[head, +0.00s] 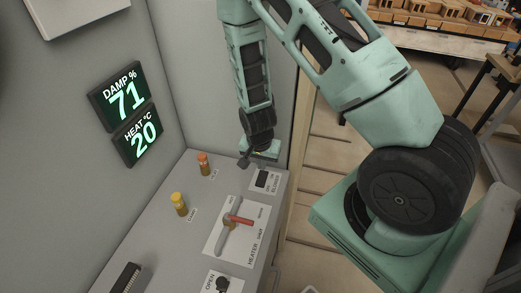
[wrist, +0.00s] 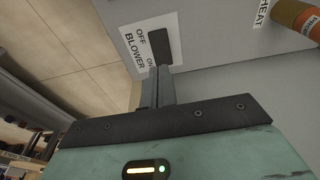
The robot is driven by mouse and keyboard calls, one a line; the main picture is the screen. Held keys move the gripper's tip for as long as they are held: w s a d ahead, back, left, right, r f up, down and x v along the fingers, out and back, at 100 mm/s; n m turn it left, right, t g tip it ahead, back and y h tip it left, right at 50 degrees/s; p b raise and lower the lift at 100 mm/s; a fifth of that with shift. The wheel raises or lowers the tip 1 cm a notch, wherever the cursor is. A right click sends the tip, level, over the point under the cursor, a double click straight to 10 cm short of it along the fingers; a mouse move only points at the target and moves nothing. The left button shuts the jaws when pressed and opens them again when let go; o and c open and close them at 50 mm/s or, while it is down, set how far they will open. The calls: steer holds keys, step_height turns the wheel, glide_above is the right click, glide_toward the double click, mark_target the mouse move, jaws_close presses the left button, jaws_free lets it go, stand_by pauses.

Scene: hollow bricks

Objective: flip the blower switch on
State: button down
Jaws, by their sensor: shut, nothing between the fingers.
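The blower switch (head: 262,179) is a small black rocker on a white plate at the far right corner of the grey panel. In the wrist view the switch (wrist: 160,45) lies between the printed words OFF and ON, with BLOWER beside it. My gripper (head: 244,163) is shut and empty, just behind and left of the switch plate in the head view. In the wrist view its closed fingertips (wrist: 161,69) are close to the ON end of the rocker. I cannot tell whether they touch it. Which way the rocker is tilted is not clear.
The heater lever (head: 238,219) has a red handle. A dark knob marked OPEN (head: 222,284) is nearer. The wall display (head: 124,96) reads damp 71, heat 20.

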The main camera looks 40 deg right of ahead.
step_height(320, 180, up, 8)
steer(key=b, duration=0.1)
glide_above(264, 174)
steer(key=s+a, duration=0.2)
steer(key=a, duration=0.2)
steer(key=shift+s+d+f, duration=0.2)
steer(key=shift+d, duration=0.05)
steer(key=shift+w+d+r+b, duration=0.1)
steer(key=shift+w+d+b, duration=0.4)
steer(key=shift+b, duration=2.3)
steer(key=shift+s, duration=0.1)
steer(key=shift+d, duration=0.1)
steer(key=f+b, duration=0.1)
steer(key=f, duration=0.3)
steer(key=w+d+f+b, duration=0.1)
steer(key=f+b, duration=0.1)
steer(key=f, duration=0.3)
steer(key=d+f+b, duration=0.1)
steer(key=f, duration=0.3)
steer(key=shift+w+f+b, duration=0.15)
steer(key=shift+f+b, duration=0.15)
steer(key=shift+b, duration=0.05)
steer(key=shift+f, duration=0.1)
